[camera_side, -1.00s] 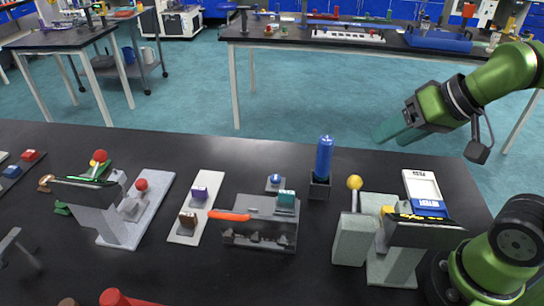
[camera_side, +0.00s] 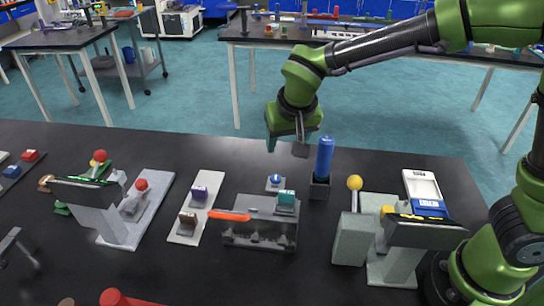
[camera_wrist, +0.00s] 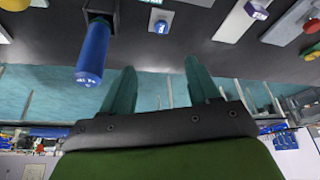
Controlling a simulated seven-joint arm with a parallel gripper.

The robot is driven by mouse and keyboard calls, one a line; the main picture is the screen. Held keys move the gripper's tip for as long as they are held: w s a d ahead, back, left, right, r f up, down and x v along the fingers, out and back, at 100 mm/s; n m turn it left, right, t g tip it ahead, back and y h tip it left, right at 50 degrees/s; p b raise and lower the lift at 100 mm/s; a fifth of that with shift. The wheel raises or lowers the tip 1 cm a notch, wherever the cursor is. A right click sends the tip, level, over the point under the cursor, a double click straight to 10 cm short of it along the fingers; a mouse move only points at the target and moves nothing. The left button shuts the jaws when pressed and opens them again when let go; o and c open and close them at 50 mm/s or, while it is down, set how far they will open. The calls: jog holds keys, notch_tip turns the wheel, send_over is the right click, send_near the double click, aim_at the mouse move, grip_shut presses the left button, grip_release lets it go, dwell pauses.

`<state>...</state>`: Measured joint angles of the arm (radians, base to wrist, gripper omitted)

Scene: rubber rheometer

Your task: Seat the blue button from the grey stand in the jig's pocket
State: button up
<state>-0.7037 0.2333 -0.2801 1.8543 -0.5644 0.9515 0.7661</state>
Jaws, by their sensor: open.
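The blue button (camera_side: 276,179) sits on a small pale grey stand (camera_side: 273,187) behind the grey jig. The button also shows near the top of the wrist view (camera_wrist: 161,26). The grey jig (camera_side: 262,207) has an orange lever on its left and a teal block on top at its right. I cannot make out its pocket. My gripper (camera_side: 286,143) is open and empty, above and behind the button, pointing down. In the wrist view its two teal fingers (camera_wrist: 162,90) stand apart with nothing between them.
A tall blue cylinder (camera_side: 324,159) stands in a dark holder right of the button, close to my gripper. A yellow-knobbed machine (camera_side: 352,235) stands to the right. The black table behind the button is clear.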

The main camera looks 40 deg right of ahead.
send_near(276, 178)
jog(key=f, duration=0.1)
jog(key=shift+x, duration=3.4)
jog(key=shift+w+d+r, duration=0.1)
jog(key=shift+w+r, duration=0.05)
grip_shut()
